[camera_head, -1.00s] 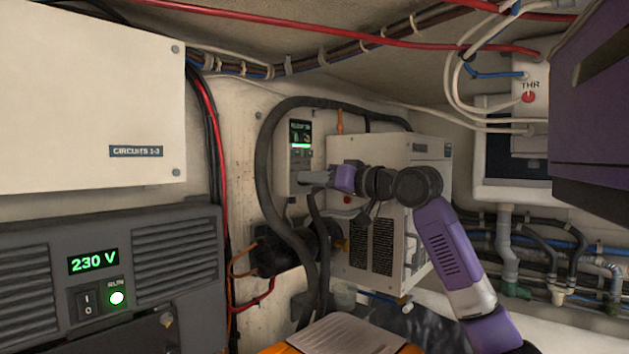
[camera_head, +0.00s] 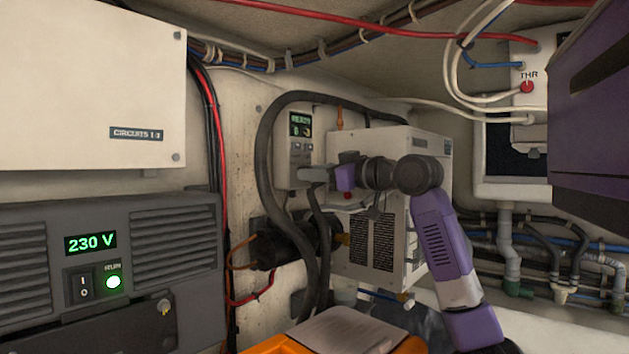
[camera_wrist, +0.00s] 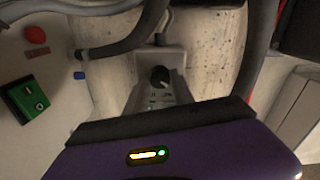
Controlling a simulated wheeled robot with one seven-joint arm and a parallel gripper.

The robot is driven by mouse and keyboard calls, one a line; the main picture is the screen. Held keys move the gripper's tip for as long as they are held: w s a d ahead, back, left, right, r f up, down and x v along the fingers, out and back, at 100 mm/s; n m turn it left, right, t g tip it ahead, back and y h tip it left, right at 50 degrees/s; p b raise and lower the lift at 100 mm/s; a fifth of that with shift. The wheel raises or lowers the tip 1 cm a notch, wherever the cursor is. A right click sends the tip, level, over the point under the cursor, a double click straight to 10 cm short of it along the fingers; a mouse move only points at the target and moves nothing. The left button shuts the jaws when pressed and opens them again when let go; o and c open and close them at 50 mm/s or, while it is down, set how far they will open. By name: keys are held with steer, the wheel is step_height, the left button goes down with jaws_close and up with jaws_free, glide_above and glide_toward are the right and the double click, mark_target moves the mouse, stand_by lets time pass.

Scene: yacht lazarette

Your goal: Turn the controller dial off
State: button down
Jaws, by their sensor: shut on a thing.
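The controller (camera_head: 294,135) is a pale upright box on the wall, left of the large white unit. Its small dark display at the top has green characters, too small to read surely. My gripper (camera_head: 304,174) reaches its lower front from the right and hides the dial in the head view. In the wrist view the dial (camera_wrist: 160,77) is a black knob with a pale pointer mark on the controller's face. The grey fingers of my gripper stand on either side of the dial, shut on it. Printed marks below the dial are illegible.
A thick black hose (camera_head: 267,175) loops close around the controller's left side. The white unit (camera_head: 392,143) stands just right, behind my arm. A grey inverter panel (camera_head: 135,240) reads 230 V at the left. Pipes (camera_head: 560,265) run along the right.

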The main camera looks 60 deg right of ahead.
steer(key=shift+n+b, duration=0.65)
steer(key=shift+n, duration=0.95)
steer(key=c, duration=1.1)
jaws_free()
steer(key=shift+s, duration=0.1)
steer(key=b+v, duration=0.2)
steer(key=v, duration=0.5)
steer(key=shift+s+a, duration=0.1)
steer(key=shift+s, duration=0.2)
